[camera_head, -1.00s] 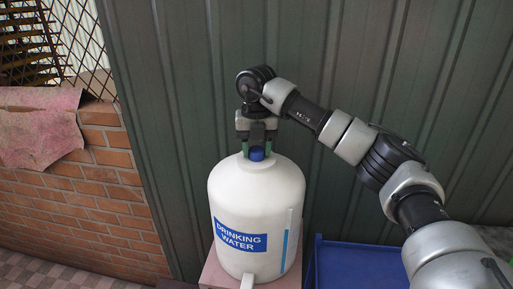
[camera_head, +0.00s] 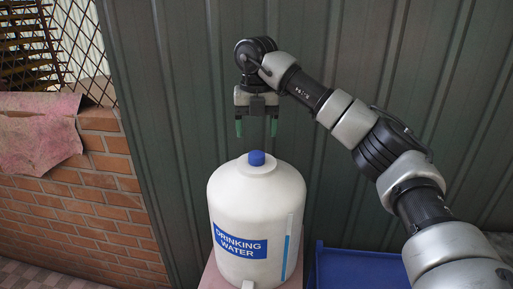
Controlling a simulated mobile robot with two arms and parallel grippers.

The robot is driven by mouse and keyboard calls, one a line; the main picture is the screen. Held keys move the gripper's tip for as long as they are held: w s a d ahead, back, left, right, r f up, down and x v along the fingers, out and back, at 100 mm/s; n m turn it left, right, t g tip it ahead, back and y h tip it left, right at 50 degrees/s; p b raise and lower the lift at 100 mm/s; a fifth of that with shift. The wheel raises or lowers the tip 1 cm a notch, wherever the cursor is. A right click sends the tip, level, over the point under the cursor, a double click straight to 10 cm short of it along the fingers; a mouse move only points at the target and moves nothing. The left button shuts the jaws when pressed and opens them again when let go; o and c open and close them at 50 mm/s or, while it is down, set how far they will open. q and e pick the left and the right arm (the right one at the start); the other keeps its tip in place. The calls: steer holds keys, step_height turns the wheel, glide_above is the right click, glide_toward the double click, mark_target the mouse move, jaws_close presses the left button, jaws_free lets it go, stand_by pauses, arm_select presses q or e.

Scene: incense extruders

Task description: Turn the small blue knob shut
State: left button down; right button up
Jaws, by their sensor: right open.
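The small blue knob (camera_head: 257,158) sits upright on top of the white water jug (camera_head: 245,192), which has a blue "DRINKING WATER" label. My right gripper (camera_head: 257,127) points down above the knob, with its green-tipped fingers apart and nothing between them. A clear gap shows between the fingertips and the knob. I cannot tell from this view how tightly the knob is seated. My left gripper is not in view.
The jug stands on a pinkish stand (camera_head: 212,277). A blue crate (camera_head: 360,268) is to its right. A dark green corrugated wall (camera_head: 180,120) is behind, and a brick wall (camera_head: 100,195) with pink cloth is at the left.

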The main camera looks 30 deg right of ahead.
mark_target(257, 153)
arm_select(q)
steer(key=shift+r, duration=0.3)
arm_select(e)
step_height(257, 153, up, 4)
steer(key=shift+r, duration=0.15)
steer(key=shift+s, duration=0.1)
